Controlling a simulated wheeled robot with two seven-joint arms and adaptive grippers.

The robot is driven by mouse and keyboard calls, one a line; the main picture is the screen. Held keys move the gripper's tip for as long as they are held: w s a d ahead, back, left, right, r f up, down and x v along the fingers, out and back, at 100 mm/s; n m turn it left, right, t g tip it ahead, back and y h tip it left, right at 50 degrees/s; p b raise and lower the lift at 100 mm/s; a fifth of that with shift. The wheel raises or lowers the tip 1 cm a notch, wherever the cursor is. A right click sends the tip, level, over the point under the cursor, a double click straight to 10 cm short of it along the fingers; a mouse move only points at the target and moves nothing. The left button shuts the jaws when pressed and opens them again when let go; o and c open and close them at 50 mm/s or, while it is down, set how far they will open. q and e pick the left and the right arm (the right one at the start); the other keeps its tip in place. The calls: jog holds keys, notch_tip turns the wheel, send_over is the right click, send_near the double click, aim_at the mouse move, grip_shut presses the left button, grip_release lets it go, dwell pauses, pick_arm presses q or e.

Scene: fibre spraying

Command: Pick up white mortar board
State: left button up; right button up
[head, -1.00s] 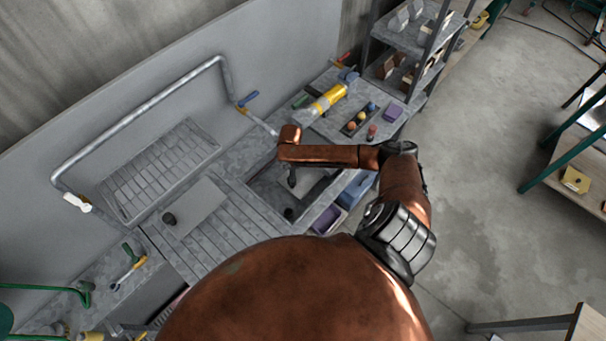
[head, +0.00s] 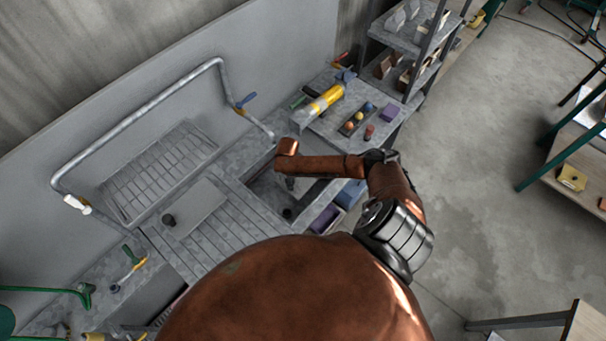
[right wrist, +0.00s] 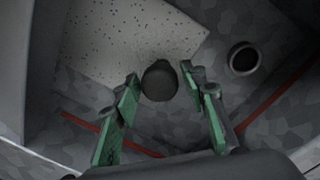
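The white mortar board (right wrist: 105,45), pale with dark specks, lies in the right wrist view with a dark round knob (right wrist: 160,83) on it. My right gripper (right wrist: 159,76) is open, its green-faced fingers on either side of the knob with gaps visible. In the head view my right arm reaches down into the sink basin (head: 262,187) and covers most of the right gripper and the board there. My left gripper is not in view.
A dark drain hole (right wrist: 243,59) shows right of the board. Left of the basin, a grey board (head: 203,203) with a dark knob lies on the slatted counter (head: 222,240). A yellow tube (head: 327,98) and coloured items lie on the bench behind. A purple bin (head: 325,218) stands at the right.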

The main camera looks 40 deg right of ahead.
grip_shut()
jog(key=shift+r, duration=0.1)
dwell(0.7)
